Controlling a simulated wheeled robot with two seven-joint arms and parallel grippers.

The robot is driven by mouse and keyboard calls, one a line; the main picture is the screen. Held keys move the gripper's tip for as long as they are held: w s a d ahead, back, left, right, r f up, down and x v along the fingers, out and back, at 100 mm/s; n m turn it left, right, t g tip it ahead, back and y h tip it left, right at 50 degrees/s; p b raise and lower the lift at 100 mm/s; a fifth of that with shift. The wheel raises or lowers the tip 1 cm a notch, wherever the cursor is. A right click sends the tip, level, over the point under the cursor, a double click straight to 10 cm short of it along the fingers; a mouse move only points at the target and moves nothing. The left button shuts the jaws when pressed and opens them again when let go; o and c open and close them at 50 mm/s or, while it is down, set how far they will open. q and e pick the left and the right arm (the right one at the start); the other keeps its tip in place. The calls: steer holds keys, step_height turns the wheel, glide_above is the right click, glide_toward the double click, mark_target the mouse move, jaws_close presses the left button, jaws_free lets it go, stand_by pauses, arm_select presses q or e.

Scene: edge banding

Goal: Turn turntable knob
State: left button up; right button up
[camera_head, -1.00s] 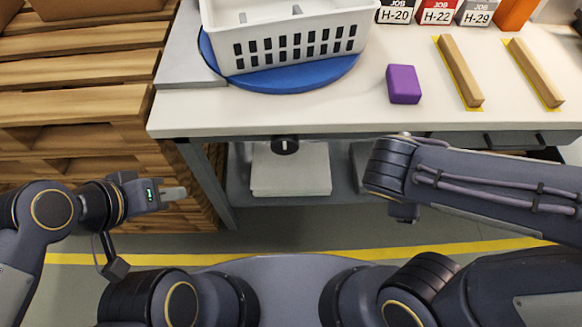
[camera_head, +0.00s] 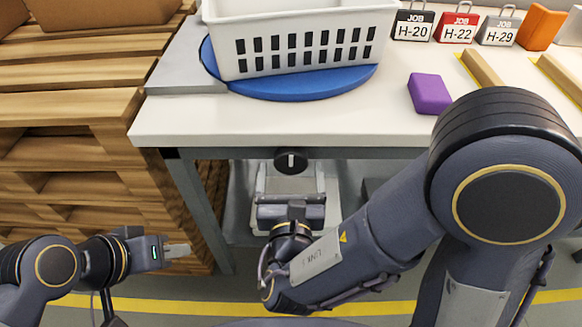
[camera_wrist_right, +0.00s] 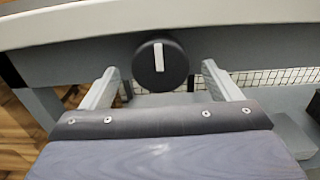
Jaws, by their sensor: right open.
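The turntable knob (camera_head: 291,161) is a round black knob with a white line, on the front face of the workbench below its top. In the right wrist view the knob (camera_wrist_right: 161,65) shows its white line nearly upright. My right gripper (camera_head: 288,185) is just below and in front of the knob in the head view. In the wrist view my right gripper (camera_wrist_right: 158,80) is open, its fingers apart on either side of the knob and not touching it. The blue turntable (camera_head: 290,87) lies on the bench top. My left gripper (camera_head: 178,251) is empty at the lower left; its fingertips look close together.
A white basket (camera_head: 300,45) stands on the turntable. A purple block (camera_head: 429,93) lies to the right on the bench top (camera_head: 240,120). Wooden bars (camera_head: 482,68) and job tags (camera_head: 455,27) are further right. Wooden pallets (camera_head: 75,110) stand at left.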

steer(key=shift+w, duration=1)
steer(key=shift+c, duration=0.4)
steer(key=c, duration=0.9)
